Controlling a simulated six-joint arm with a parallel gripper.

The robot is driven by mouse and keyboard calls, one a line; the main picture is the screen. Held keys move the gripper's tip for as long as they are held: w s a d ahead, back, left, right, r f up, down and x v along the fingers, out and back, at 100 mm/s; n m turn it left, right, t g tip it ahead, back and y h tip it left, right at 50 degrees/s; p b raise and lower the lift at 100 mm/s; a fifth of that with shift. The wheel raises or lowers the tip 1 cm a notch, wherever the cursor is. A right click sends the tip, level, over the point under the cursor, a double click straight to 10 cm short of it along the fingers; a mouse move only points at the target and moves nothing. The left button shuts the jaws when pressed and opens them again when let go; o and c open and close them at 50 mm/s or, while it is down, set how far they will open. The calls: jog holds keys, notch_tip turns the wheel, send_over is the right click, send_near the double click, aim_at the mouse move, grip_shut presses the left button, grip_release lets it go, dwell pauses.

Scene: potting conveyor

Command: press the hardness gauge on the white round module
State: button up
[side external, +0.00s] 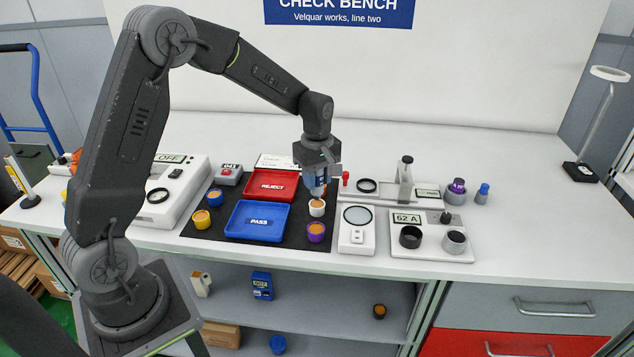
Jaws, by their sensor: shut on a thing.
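The white round module (317,208), a short white cup with an orange top, stands on the dark mat just right of the blue PASS tray. My gripper (318,170) is shut on a blue-grey tool, the hardness gauge (316,184), held upright. The gauge's lower end is directly above the white module in the picture. From this one view I cannot tell whether it touches the orange top. The fingertips are small and partly merged with the gauge.
A purple module (316,232) stands close in front. The blue PASS tray (257,220) and red REJECT tray (271,185) lie left. A white scale (356,238) and a plate with a "62 A" display (407,218) stand right.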

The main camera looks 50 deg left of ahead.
jog(key=shift+r, duration=1.7)
